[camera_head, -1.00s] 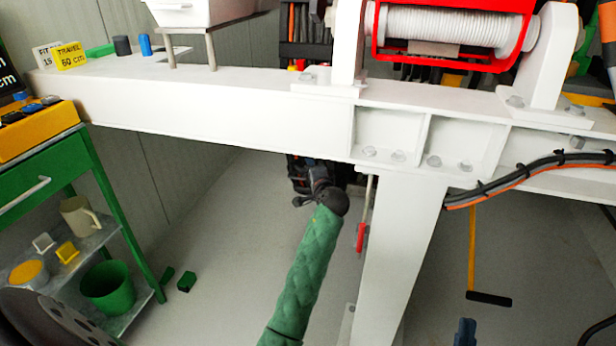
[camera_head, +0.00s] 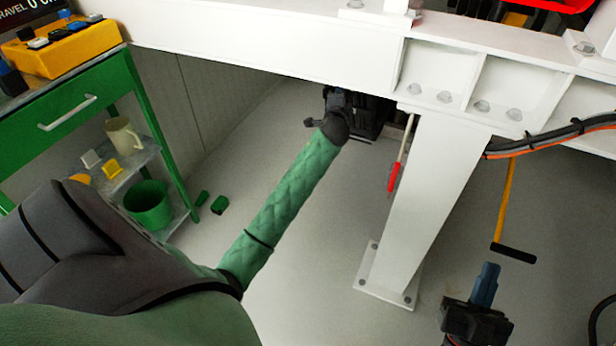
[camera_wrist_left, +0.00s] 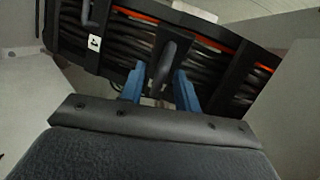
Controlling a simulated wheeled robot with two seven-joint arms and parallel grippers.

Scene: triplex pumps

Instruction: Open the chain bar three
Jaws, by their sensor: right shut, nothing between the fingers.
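In the left wrist view a black cable chain (camera_wrist_left: 128,48) runs across the top, with black and orange cables behind dark crossbars. One crossbar carries a small white mark (camera_wrist_left: 95,42). A grey upright lever-like piece (camera_wrist_left: 163,62) stands at the middle crossbar. I cannot tell which bar is number three. My left gripper (camera_wrist_left: 158,90) has its two blue fingers apart, on either side of this piece; contact is unclear. In the head view my green-sleeved left arm reaches under the white beam, its fingers hidden. My right gripper (camera_head: 486,284) is shut and empty at the lower right.
The white beam (camera_head: 290,52) lies above, and its white leg (camera_head: 428,195) stands right of my left arm. A red-handled tool (camera_head: 394,177) hangs beside the leg. A green cart (camera_head: 150,105) stands left. Cables (camera_head: 550,140) run along the right. The floor between is mostly clear.

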